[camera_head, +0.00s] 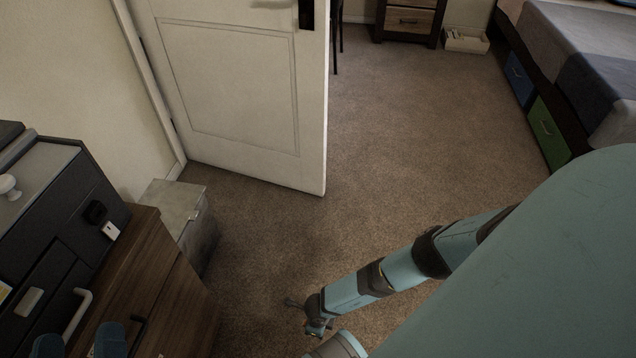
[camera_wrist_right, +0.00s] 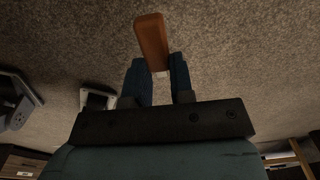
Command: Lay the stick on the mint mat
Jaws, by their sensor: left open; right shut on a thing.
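The stick (camera_wrist_right: 152,38) is an orange-brown block-like bar in the right wrist view. My right gripper (camera_wrist_right: 159,66) is shut on it, with the stick's free end reaching out past the dark blue fingers, above carpet. My left gripper (camera_head: 79,343) is open at the bottom left of the head view; only its two blue fingertips show, spread apart and empty, in front of the wooden cabinet. The stick cannot be made out in the head view. No mint mat is visible in either view.
A wooden cabinet (camera_head: 165,300) with a dark drawer unit (camera_head: 60,205) stands at the left. Beside it is a grey box (camera_head: 180,212). A white door (camera_head: 230,85) stands behind. A bed (camera_head: 575,45) is at the far right. Carpet (camera_head: 400,140) lies open in the middle.

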